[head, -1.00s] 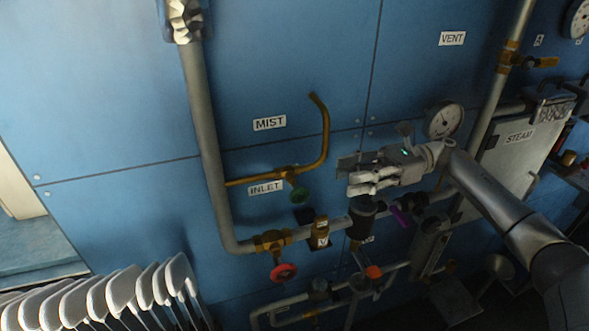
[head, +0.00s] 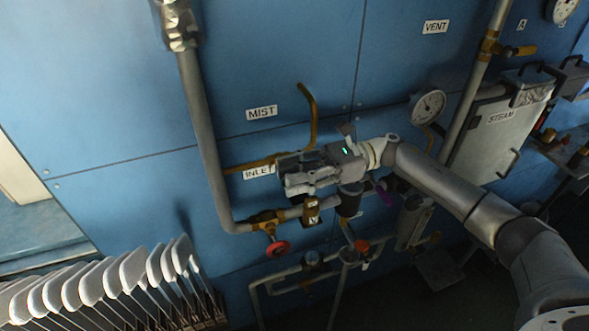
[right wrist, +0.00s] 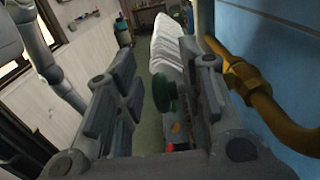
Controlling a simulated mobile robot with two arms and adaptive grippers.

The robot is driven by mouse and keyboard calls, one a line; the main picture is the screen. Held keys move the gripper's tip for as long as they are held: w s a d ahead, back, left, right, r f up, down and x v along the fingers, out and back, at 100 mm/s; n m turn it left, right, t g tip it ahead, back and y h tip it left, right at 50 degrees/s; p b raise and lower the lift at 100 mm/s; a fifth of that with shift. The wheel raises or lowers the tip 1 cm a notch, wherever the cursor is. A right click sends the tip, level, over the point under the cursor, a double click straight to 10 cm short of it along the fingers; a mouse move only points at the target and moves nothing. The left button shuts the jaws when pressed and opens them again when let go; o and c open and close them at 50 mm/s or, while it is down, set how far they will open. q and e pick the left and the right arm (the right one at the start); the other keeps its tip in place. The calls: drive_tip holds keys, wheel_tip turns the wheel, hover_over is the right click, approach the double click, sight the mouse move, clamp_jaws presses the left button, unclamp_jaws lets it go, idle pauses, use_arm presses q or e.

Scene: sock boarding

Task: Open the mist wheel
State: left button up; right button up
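The mist wheel is a small green handwheel (right wrist: 164,92) in the right wrist view. It shows between the two fingers of my right gripper (right wrist: 168,88), nearer the right-hand finger. I cannot tell whether the fingers touch it. In the head view my right gripper (head: 284,175) is at the brass mist pipe (head: 308,110), below the MIST label (head: 261,112), and hides the wheel. The fingers are apart, with a wide gap between them. My left gripper is not in view.
A red handwheel (head: 277,249) sits on a brass valve lower down. The INLET label (head: 258,172) is beside my gripper. A grey vertical pipe (head: 203,130) stands to the left. White sock boards (head: 130,270) stand in a row at lower left. A gauge (head: 428,107) is to the right.

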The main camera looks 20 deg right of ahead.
drive_tip(key=shift+c, duration=0.6)
clamp_jaws()
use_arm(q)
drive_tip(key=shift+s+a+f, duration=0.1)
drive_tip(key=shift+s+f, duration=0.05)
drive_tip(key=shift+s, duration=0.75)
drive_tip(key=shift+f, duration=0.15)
